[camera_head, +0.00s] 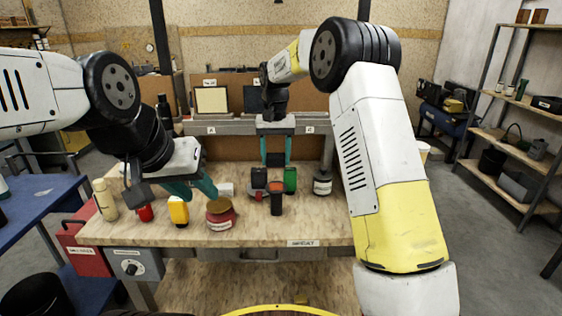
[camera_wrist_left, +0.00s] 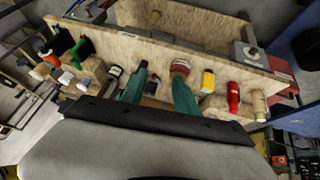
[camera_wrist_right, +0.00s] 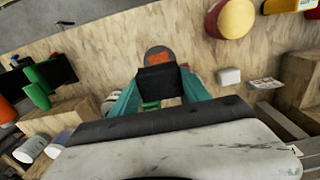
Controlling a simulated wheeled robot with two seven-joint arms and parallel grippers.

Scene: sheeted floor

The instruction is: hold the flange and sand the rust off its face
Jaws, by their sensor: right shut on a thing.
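No piece shows clearly as a flange. A squat red round piece with a brown top (camera_head: 220,211) stands on the bench (camera_head: 130,232); I cannot tell if it is the flange. It also shows in the right wrist view (camera_wrist_right: 236,17). My left gripper (camera_head: 205,188) is open and empty, its teal fingers apart, above and just left of that piece. My right gripper (camera_head: 275,148) points down over the bench's back half, shut on a dark block (camera_wrist_right: 160,82), perhaps the sanding tool. A black cylinder with an orange top (camera_head: 276,198) stands in front of it.
A yellow container (camera_head: 178,211), a red can (camera_head: 145,213) and a beige bottle (camera_head: 105,200) stand at the left. A green item (camera_head: 290,180) and a dark labelled jar (camera_head: 322,183) are at the back right. The bench's front right is clear.

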